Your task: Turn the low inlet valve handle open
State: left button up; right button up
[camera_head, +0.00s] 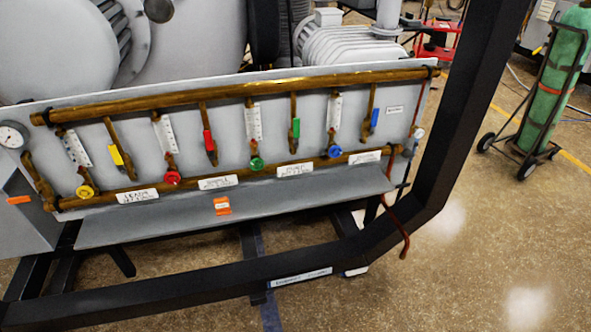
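A grey panel (225,118) carries an upper brass pipe (240,90) and a lower brass pipe (240,175). Lever handles in yellow (116,154), red (208,140), green (296,128) and blue (374,117) sit on short pipes between them. Round knobs in yellow (85,190), red (173,177), green (256,163) and blue (334,151) sit near the lower pipe. An orange piece (222,205) is on the ledge, and another orange piece (19,200) is at the far left. I cannot tell which is the low inlet valve handle. Neither gripper is in view.
A black frame beam (210,290) runs across the front and rises at the right (468,100), nearer than the panel. A reddish-brown pipe (396,225) hangs at the panel's right end. A cart with a green cylinder (553,90) stands at right. Floor between is clear.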

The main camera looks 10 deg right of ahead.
aim_at(12, 201)
jog(key=u, duration=1.4)
jog(key=i+j+u, duration=0.15)
jog(key=i+j, duration=0.15)
jog(key=i, duration=0.25)
jog(key=i+j+u, duration=0.15)
jog(key=i, duration=0.35)
jog(key=i+j+u, duration=0.15)
jog(key=i, duration=0.45)
jog(key=j, duration=0.1)
